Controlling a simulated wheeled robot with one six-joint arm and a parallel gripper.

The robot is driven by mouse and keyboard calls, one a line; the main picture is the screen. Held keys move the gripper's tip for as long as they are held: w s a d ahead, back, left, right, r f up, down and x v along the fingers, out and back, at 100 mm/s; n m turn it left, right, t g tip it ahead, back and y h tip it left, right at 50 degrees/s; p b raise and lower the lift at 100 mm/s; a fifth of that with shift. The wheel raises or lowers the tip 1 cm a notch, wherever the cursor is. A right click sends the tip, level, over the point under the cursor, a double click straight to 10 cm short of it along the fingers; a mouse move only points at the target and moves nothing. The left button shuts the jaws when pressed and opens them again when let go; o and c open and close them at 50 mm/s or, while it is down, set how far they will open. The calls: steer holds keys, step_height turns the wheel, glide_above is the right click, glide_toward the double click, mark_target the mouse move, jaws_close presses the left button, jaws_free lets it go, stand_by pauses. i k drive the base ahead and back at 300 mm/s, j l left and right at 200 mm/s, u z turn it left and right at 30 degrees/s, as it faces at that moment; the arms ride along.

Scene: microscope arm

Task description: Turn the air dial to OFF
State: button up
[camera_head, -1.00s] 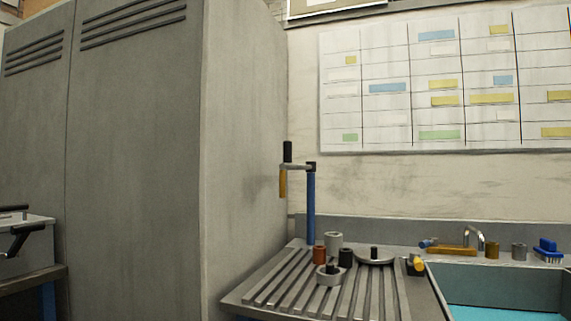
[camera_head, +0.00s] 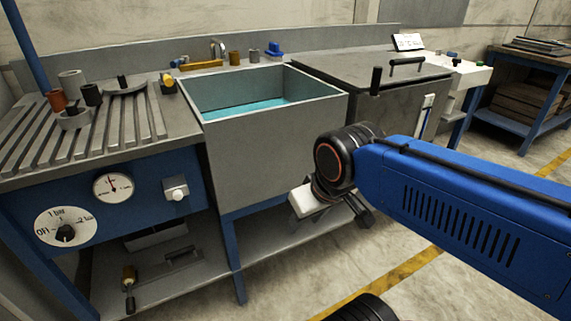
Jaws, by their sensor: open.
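The air dial (camera_head: 66,229) is a round white plate with a black knob on the blue front panel at the lower left of the head view. Its plate reads OFF at the left, 1 bar at the top and 2 bar at the right. The knob's exact pointing is too small to tell for sure. My gripper (camera_head: 362,215) is open and empty at the end of my blue arm. It is well to the right of the dial, in front of the bench with the sink, and touches nothing that I can see.
A pressure gauge (camera_head: 113,186) and a small white switch box (camera_head: 176,189) sit right of the dial. A sink (camera_head: 275,145) juts forward between dial and gripper. A lower shelf (camera_head: 190,280) holds a few tools. The floor in front is clear.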

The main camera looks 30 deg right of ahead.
mark_target(65, 234)
steer(key=k+l+u, duration=0.1)
steer(key=u, duration=0.3)
steer(key=l+u, duration=0.1)
steer(key=u, duration=0.3)
steer(key=k+u, duration=0.2)
steer(key=u, duration=0.25)
steer(key=k+l+u, duration=0.1)
steer(key=u, duration=0.3)
steer(key=k, duration=0.15)
